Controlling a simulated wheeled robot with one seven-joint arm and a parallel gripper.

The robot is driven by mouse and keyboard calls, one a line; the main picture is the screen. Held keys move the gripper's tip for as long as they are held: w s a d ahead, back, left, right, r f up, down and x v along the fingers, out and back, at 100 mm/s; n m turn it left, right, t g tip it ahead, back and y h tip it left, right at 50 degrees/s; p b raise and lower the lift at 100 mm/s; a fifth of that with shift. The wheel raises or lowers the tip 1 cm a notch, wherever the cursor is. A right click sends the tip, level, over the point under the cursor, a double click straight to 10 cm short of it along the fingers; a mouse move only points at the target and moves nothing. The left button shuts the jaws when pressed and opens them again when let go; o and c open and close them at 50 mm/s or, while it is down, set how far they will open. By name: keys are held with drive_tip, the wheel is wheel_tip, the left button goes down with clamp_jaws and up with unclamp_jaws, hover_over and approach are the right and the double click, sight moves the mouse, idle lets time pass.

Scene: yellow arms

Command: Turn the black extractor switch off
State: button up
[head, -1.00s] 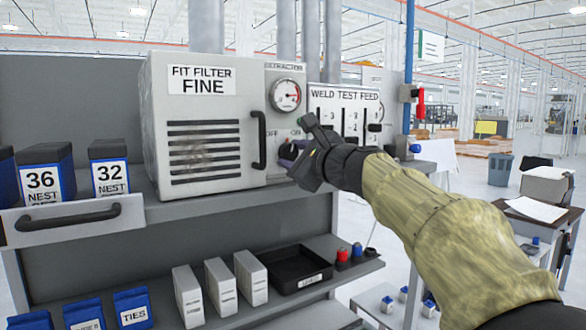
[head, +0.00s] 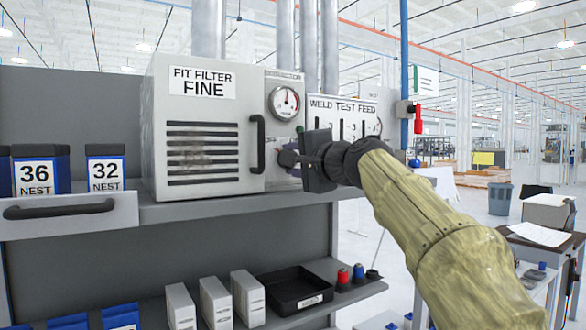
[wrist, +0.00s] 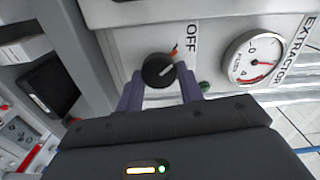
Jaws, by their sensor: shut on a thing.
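The OFF label (wrist: 191,37) and a small orange mark are beside the knob, and the pointer line is not lined up with the label's middle. In the head view my gripper (head: 288,158) is at the panel below the extractor gauge (head: 284,102), and its dark body hides part of the panel. The gauge also shows in the wrist view (wrist: 255,57).
The filter box (head: 200,130) with its black handle (head: 258,144) stands just left of the switch. The weld test feed panel (head: 345,115) is close on the right. A green lamp (wrist: 205,87) is beside the knob. The shelf below holds a black tray (head: 298,293).

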drive_tip(key=shift+f+n, duration=0.15)
drive_tip(key=shift+n, duration=0.45)
drive_tip(key=o, duration=1)
drive_tip(key=b+v, duration=0.7)
drive_tip(key=v, duration=1)
drive_tip(key=shift+b, duration=0.35)
